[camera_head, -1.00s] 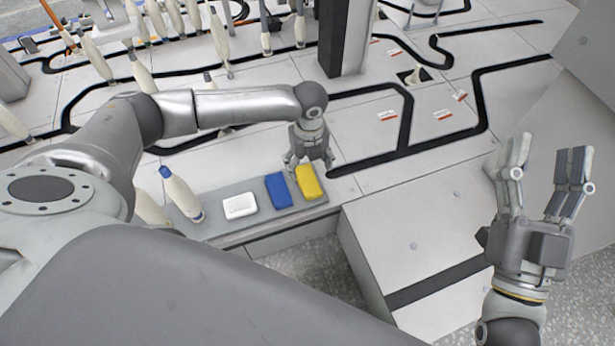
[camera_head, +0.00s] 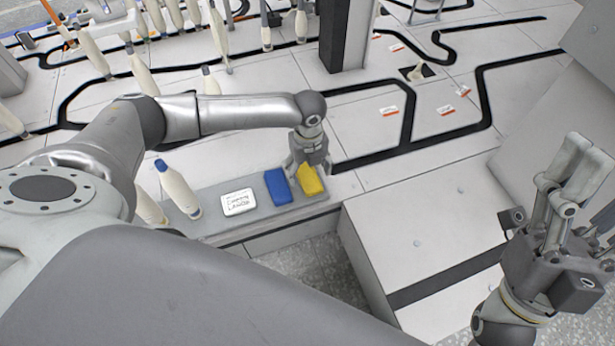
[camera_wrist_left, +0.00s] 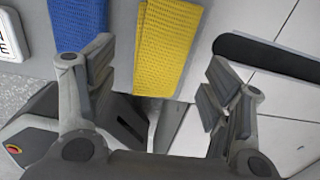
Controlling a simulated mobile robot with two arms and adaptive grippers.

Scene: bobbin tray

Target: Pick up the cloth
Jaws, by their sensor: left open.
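A folded yellow cloth (camera_head: 309,181) lies at the right end of a grey tray (camera_head: 262,218). A folded blue cloth (camera_head: 278,187) lies just left of it. My left gripper (camera_head: 309,168) is open and empty, above the far part of the yellow cloth and partly covering it. In the left wrist view, the yellow cloth (camera_wrist_left: 168,45) shows between and beyond the open fingers (camera_wrist_left: 157,88), with the blue cloth (camera_wrist_left: 76,25) behind the left finger. I see no contact with either cloth. My right gripper (camera_head: 582,195) is raised at the right edge, apart from everything, and looks open and empty.
A white lettered box (camera_head: 238,202) lies left of the blue cloth. Pale bobbins (camera_head: 180,191) stand at the tray's left end. A dark-sided column (camera_head: 333,35) rises behind my left arm. The white surface right of the tray is clear.

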